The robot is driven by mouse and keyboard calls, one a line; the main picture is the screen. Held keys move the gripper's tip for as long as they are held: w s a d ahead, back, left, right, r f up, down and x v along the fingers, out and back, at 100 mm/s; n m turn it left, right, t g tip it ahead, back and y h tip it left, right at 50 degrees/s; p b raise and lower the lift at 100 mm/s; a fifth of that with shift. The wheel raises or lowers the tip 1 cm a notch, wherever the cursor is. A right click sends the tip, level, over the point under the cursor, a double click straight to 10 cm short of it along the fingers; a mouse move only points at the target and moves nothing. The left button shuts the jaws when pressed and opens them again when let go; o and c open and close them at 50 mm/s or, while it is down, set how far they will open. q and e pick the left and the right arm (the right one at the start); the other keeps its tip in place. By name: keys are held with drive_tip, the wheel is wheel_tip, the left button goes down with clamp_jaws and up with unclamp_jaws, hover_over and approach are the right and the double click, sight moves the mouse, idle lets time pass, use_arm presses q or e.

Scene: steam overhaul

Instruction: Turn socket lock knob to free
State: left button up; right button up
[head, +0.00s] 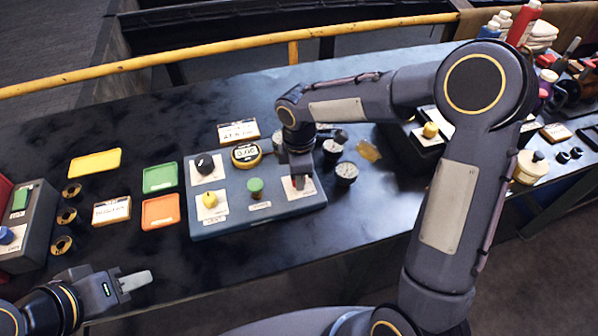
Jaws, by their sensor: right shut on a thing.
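A blue-grey control box (232,222) sits on the dark bench. On it are a black knob (205,163), a yellow knob (210,200) and a green button-like knob (255,187). My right gripper (299,184) points down at the right end of the box, shut on a small knob there. Only a bit of red shows between the fingers; the gripper hides the rest, so I cannot tell which way the knob points. The plate label there is too small to read. My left gripper (136,281) is empty near the bench's front edge; its finger gap is not clear.
A digital gauge (246,154) and small dial gauges (346,173) stand by the box. Yellow (95,163), green (160,178) and orange (160,212) trays lie to the left, with brass rings (66,216). A yellow rail (200,54) runs behind. My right arm covers the right of the bench.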

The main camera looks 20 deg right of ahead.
drive_tip(key=shift+r+n, duration=0.1)
drive_tip(key=shift+n, duration=0.2)
drive_tip(key=o, duration=1)
drive_tip(key=shift+c, duration=0.2)
wheel_tip(320, 180, up, 8)
drive_tip(key=shift+f, duration=0.1)
